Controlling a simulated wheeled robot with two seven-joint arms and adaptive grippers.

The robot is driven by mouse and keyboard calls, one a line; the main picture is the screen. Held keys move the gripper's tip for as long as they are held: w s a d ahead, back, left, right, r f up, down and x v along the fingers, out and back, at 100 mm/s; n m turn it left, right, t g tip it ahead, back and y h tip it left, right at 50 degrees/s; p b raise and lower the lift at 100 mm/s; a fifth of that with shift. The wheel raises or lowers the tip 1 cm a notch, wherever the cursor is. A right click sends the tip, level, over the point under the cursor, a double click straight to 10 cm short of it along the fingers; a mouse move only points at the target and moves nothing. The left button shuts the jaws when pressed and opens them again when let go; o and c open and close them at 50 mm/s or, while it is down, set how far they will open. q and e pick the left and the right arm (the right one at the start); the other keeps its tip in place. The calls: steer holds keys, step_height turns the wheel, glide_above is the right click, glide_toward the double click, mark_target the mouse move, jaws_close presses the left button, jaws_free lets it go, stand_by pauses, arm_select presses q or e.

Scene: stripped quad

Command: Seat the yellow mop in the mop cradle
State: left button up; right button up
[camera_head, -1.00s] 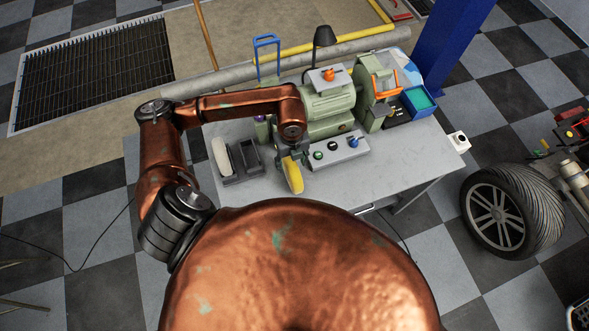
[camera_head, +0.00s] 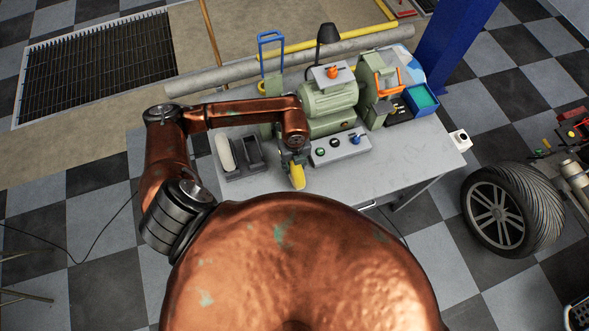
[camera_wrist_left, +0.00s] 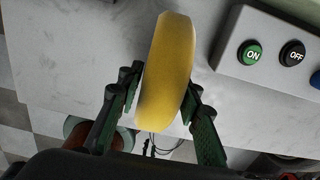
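The yellow mop (camera_head: 297,177) is a thick yellow disc seen nearly edge-on, near the front edge of the table, left of the control box. In the left wrist view the yellow mop (camera_wrist_left: 167,70) stands between the two fingers of my left gripper (camera_wrist_left: 163,95), which press close on both sides. My left gripper (camera_head: 294,160) comes down over it in the head view. Whether the mop touches the table I cannot tell. The mop cradle (camera_head: 244,174) is a dark grey two-slot tray further left. A white mop (camera_head: 226,153) is in its left slot; its right slot looks empty. My right gripper is not in view.
The control box (camera_head: 340,148) with buttons sits just right of the mop. Behind it stands a green bench grinder (camera_head: 330,105) with a lamp (camera_head: 326,40). A blue bin (camera_head: 420,98) is at the right. The table (camera_head: 400,165) is clear at front right.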

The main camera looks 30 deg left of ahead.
arm_select(q)
jaws_close()
steer(key=shift+r, duration=0.1)
